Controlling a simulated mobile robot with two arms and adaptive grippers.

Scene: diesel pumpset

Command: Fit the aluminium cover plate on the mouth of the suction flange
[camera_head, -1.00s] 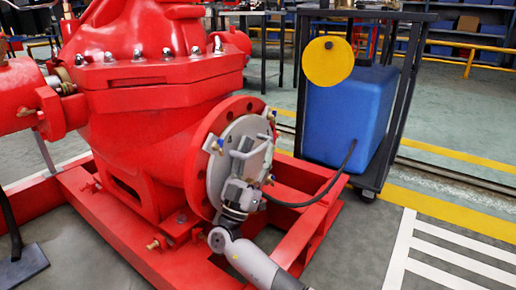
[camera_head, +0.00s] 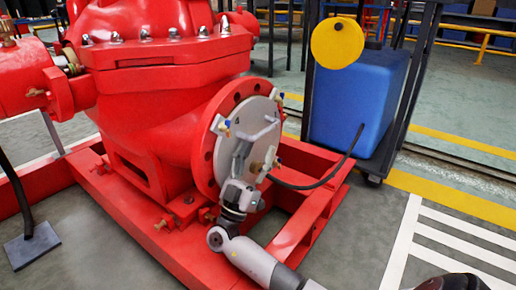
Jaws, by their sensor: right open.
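The aluminium cover plate (camera_head: 264,112) is a grey disc standing upright against the face of the round red suction flange (camera_head: 206,158) at the pump's lower right. A pale bar handle (camera_head: 262,133) projects from its face, and small brass fittings with blue parts sit around its rim. My right gripper (camera_head: 243,152) is open in front of the plate's lower part, just below and left of the handle. It hides some of the plate. Whether the fingers touch the plate is unclear. My left gripper is out of view.
A black hose (camera_head: 318,180) runs from the flange's right side to a blue tank (camera_head: 350,105) in a dark frame. A yellow disc (camera_head: 337,43) hangs there. The red base frame (camera_head: 318,215) lies below the flange. Open floor lies to the right.

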